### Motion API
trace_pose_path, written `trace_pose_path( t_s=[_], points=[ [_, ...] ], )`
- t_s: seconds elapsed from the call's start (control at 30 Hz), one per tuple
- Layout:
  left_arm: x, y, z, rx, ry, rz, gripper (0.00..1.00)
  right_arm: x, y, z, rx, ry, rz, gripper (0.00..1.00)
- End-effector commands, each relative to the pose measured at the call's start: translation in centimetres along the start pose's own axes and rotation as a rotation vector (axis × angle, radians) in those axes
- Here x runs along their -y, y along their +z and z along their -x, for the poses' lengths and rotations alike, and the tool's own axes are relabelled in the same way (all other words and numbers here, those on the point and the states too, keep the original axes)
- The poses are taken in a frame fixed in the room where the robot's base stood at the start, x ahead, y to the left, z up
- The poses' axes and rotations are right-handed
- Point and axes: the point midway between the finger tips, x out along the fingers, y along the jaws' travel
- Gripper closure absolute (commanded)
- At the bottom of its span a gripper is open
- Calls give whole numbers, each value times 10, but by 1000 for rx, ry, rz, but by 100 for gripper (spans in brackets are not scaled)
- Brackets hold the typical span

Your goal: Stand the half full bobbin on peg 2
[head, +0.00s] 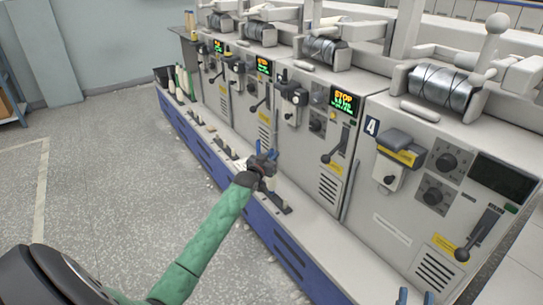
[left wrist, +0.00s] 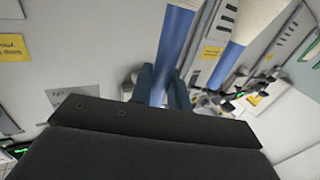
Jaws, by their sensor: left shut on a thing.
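My left gripper (head: 265,160) reaches over the ledge of the machine row in the head view. In the left wrist view its fingers (left wrist: 162,88) are shut on the blue tube of a bobbin (left wrist: 174,45), whose cream yarn shows at the top edge. A second blue tube with cream yarn (left wrist: 228,62) shows beside it, apart from the fingers. In the head view the held bobbin is mostly hidden by the gripper. Small dark pegs (head: 285,207) stand along the ledge; I cannot read which is peg 2. My right gripper (head: 415,297) shows only its blue fingertips, apart, at the bottom edge.
The pale ledge (head: 310,235) runs over a blue base along the grey machines (head: 400,180). Levers and knobs stick out from the machine fronts. Several bobbins (head: 182,80) and a dark bin (head: 163,76) stand at the far end. The floor at left is clear.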

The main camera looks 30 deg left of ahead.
Motion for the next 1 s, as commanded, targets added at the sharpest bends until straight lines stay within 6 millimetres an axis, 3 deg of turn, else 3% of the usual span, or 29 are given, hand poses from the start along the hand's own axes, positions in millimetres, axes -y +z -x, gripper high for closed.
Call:
trace_pose_path(
  t_s=[1.0],
  points=[
    [0,9,0,0,0,0,100,0,1,1,0,0,0,64]
  ],
)
